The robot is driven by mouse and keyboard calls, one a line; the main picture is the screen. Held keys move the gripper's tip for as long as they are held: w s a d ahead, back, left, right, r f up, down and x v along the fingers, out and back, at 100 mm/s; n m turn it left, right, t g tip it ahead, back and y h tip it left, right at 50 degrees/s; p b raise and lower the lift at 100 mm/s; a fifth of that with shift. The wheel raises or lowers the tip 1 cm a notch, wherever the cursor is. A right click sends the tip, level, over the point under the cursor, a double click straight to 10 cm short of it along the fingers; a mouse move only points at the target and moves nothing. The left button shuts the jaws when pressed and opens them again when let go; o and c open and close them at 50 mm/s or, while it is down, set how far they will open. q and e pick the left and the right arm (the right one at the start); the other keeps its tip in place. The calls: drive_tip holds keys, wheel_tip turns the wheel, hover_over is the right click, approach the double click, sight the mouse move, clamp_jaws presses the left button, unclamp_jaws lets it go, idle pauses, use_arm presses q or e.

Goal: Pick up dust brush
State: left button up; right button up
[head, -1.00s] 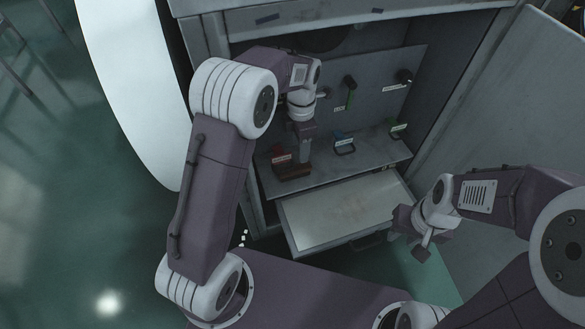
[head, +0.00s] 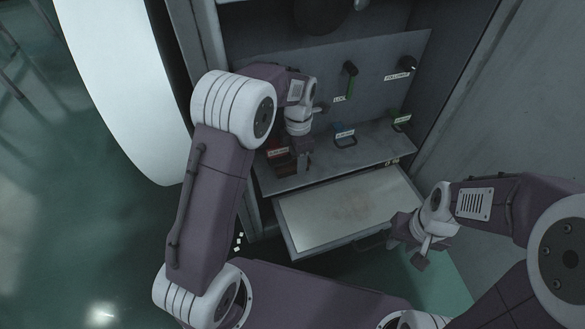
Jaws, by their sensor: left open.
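The dust brush appears to be the dark reddish-brown block (head: 280,166) at the left end of the cabinet shelf, by a red label. It is dim and partly hidden by my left gripper. My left gripper (head: 303,164) is open and points down at the brush's right side, very close to it. I cannot tell whether its fingers touch the brush or straddle it. My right gripper (head: 410,246) is open and empty in front of the drawer's right end.
The shelf (head: 375,155) also holds a blue-labelled item (head: 345,138) and a green one (head: 401,122). Below, an open drawer (head: 345,210) sticks out. Cabinet walls stand close on both sides.

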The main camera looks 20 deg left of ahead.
use_arm(q)
drive_tip(key=shift+f+p, duration=0.25)
drive_tip(key=shift+p, duration=0.1)
drive_tip(key=shift+c, duration=0.3)
clamp_jaws()
drive_tip(key=shift+b, duration=0.5)
wheel_tip(320, 180, up, 5)
drive_tip(key=p, duration=0.4)
drive_tip(key=shift+p, duration=0.35)
drive_tip(key=s+d+p, duration=0.2)
drive_tip(key=s+d, duration=0.3)
drive_tip(key=s, duration=0.2)
drive_tip(key=s+d+f+p, duration=0.1)
drive_tip(key=s+d+p, duration=0.2)
drive_tip(key=s+d, duration=0.2)
drive_tip(key=shift+s+p, duration=0.3)
drive_tip(key=shift+s, duration=1.15)
